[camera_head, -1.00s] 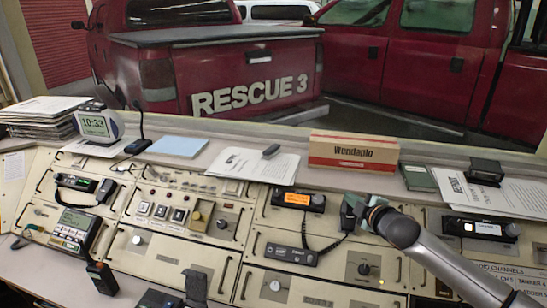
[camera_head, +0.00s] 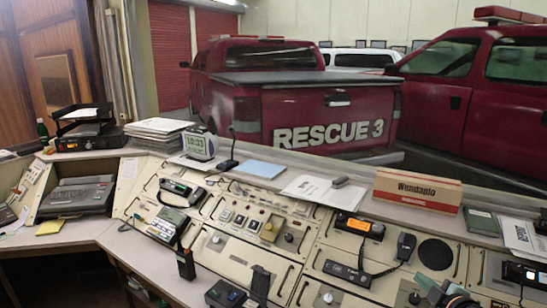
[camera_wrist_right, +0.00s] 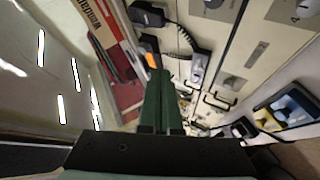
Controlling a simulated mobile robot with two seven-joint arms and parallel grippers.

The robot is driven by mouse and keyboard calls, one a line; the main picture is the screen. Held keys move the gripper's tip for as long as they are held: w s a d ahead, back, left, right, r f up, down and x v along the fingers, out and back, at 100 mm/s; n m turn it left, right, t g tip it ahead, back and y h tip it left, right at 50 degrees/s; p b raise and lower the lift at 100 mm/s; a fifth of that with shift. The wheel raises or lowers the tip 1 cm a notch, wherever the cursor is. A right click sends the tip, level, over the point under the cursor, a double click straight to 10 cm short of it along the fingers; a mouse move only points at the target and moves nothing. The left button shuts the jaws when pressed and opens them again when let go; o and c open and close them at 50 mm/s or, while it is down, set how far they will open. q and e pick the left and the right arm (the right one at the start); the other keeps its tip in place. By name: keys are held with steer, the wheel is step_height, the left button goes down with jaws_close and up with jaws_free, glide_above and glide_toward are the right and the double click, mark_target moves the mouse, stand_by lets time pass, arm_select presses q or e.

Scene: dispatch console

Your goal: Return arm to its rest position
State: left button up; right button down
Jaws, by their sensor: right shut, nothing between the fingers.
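My right gripper (camera_head: 440,292) shows at the bottom right of the head view, above the console's lower panel. Its fingers are shut with nothing between them. In the right wrist view its dark green fingers (camera_wrist_right: 162,103) lie together, pointing up the picture over the console. The gripper is apart from the hand microphone (camera_head: 405,246), which sits up and left of it in the head view. Most of my right arm is cut off by the lower edge. My left gripper is in neither view.
The sloped console (camera_head: 215,262) carries radios, knobs and handles. A radio with an orange display (camera_head: 357,225) is near the microphone. On the ledge behind stand a Wondaplo box (camera_head: 417,191), papers (camera_head: 322,190) and a clock (camera_head: 199,145). A handheld radio (camera_head: 185,264) stands lower left.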

steer(key=s+a+f+m+g+y, duration=0.35)
steer(key=s+a+f+m, duration=0.25)
steer(key=s+a+f, duration=1.2)
steer(key=s+a+f+m+g+h, duration=0.1)
steer(key=s+f+m, duration=0.3)
steer(key=s, duration=0.8)
step_height(320, 180, down, 2)
steer(key=shift+s+a+m, duration=0.2)
steer(key=shift+s+m, duration=0.1)
steer(key=shift+s, duration=0.05)
stand_by(1.1)
